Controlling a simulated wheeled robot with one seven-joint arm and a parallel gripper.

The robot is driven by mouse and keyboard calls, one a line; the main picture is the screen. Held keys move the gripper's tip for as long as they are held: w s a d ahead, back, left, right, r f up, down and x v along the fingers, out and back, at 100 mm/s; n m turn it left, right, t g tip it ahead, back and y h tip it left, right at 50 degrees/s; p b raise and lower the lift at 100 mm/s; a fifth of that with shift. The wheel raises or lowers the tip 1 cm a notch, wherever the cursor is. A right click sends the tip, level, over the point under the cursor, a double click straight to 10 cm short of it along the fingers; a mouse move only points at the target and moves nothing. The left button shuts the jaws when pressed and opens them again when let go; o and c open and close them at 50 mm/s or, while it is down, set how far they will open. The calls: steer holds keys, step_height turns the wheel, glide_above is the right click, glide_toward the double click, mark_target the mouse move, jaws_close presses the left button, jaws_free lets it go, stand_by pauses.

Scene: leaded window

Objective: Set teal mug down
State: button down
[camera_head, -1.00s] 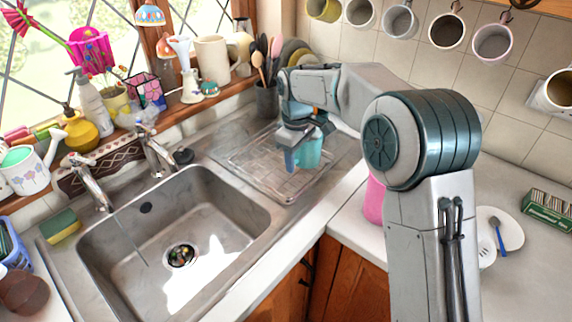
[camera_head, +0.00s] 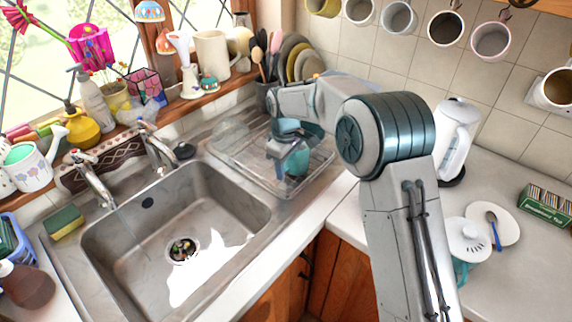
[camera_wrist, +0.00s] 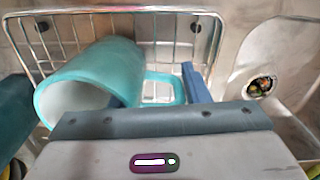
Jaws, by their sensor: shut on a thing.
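The teal mug (camera_head: 299,163) is at the wire dish rack (camera_head: 228,156) on the draining board, partly hidden by my gripper (camera_head: 284,160). In the wrist view the mug (camera_wrist: 92,75) shows its pale open mouth toward the lower left and its handle on the right. The wire rack (camera_wrist: 60,38) surrounds it. My gripper (camera_wrist: 157,90) is shut on the mug, with one blue finger beyond the handle and the other mostly hidden at the body. I cannot tell whether the mug touches the rack floor.
The metal sink (camera_head: 165,235) lies left of the rack. A utensil pot (camera_head: 264,97) and upright plates (camera_head: 296,55) stand behind it. A white kettle (camera_head: 455,140) and a lidded teal vessel (camera_head: 462,268) stand on the right counter. Mugs hang above.

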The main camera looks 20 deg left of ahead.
steer(key=c, duration=0.8)
jaws_free()
step_height(320, 180, up, 12)
steer(key=shift+r+b, duration=0.15)
steer(key=shift+b, duration=0.15)
steer(key=shift+s+a, duration=0.1)
